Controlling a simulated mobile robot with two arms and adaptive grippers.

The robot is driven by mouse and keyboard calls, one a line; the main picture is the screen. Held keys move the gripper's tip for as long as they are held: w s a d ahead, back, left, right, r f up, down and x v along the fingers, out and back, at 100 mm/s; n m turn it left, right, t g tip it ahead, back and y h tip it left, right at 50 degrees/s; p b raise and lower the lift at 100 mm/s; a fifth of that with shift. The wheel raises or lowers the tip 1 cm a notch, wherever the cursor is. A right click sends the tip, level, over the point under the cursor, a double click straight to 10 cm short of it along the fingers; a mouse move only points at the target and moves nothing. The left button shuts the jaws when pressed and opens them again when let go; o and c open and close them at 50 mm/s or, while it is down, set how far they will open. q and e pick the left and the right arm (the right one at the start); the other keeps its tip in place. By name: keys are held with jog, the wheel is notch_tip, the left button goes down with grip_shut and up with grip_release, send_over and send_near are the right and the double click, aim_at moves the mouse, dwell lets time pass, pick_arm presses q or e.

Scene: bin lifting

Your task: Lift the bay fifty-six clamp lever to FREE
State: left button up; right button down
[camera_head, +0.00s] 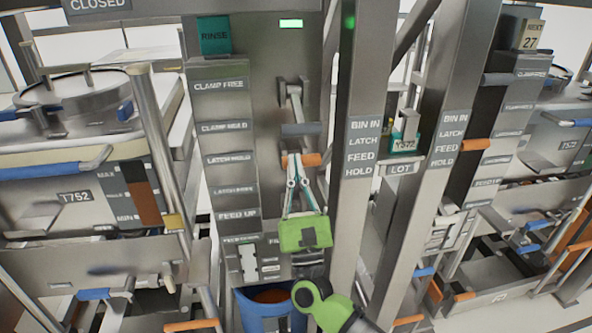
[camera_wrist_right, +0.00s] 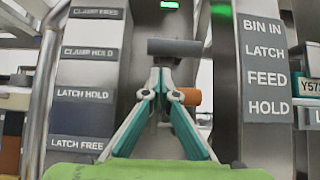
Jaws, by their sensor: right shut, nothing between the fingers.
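The clamp lever has a grey cylindrical grip (camera_head: 301,130) on a bent metal arm, level with the "CLAMP HOLD" label (camera_head: 224,127) on the post. The "CLAMP FREE" label (camera_head: 219,86) is higher up. In the right wrist view the grey grip (camera_wrist_right: 188,47) lies across the top of the fingers. My right gripper (camera_head: 298,161) points up and is shut and empty, its fingertips just below the grey grip; whether they touch it I cannot tell. The fingers also show in the right wrist view (camera_wrist_right: 160,76). My left gripper is not in view. No bay number is readable.
An orange grip (camera_head: 310,160) sits beside and partly behind my right fingertips, level with "LATCH HOLD". A grey post (camera_head: 361,200) stands close on the right, and the label column on the left. A blue bin (camera_head: 262,312) is below. A teal "RINSE" sign (camera_head: 214,36) is above.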

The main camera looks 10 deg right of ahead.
jog(key=shift+p+x, duration=0.85)
jog(key=shift+x, duration=1.9)
